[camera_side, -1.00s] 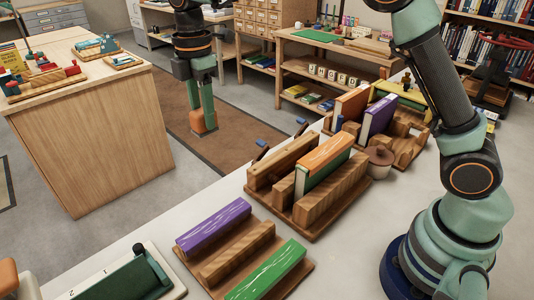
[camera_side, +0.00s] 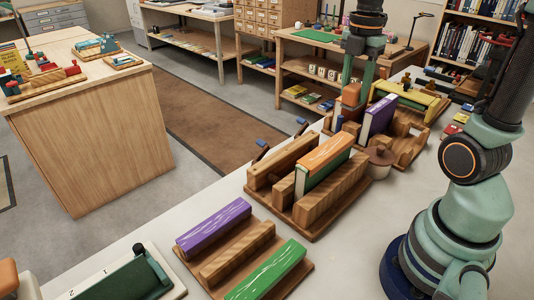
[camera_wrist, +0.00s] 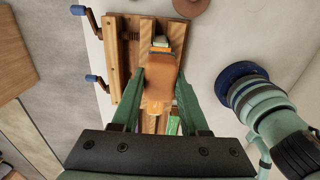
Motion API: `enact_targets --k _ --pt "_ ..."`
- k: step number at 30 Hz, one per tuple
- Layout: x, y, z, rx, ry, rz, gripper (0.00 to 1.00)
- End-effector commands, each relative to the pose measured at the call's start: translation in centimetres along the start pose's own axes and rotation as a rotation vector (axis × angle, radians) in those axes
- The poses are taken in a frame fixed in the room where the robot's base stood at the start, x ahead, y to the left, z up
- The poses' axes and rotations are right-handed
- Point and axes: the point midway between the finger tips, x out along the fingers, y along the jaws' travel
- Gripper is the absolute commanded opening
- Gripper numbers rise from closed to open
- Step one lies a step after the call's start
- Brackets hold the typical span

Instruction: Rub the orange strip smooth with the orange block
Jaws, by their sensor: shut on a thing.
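The orange strip (camera_side: 326,152) is the top spine of a green-covered book standing upright in a wooden press (camera_side: 334,207). Its surface looks streaked with wood grain. My gripper (camera_side: 352,92) is shut on the orange block (camera_side: 349,97), held up and to the right of the strip in the side view, apart from it. In the wrist view, the orange block (camera_wrist: 160,82) sits between my green fingers and hides most of the strip behind it.
Blue-handled cranks (camera_side: 262,144) stick out on the press's left side. A rack in front holds purple (camera_side: 213,225) and green (camera_side: 268,272) strips. Behind stands a holder with a purple book (camera_side: 378,118). A lidded brown pot (camera_side: 379,162) stands right of the press.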

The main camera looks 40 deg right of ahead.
Motion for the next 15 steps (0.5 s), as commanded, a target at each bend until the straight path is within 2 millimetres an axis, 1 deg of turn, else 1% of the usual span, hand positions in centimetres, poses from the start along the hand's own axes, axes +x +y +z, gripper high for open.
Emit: enact_targets --k 5,15 --pt "0.7 -0.2 0.1 0.0 0.001 -0.002 0.0" --pt "3.7 -0.1 0.1 0.0 0.001 -0.003 0.0"
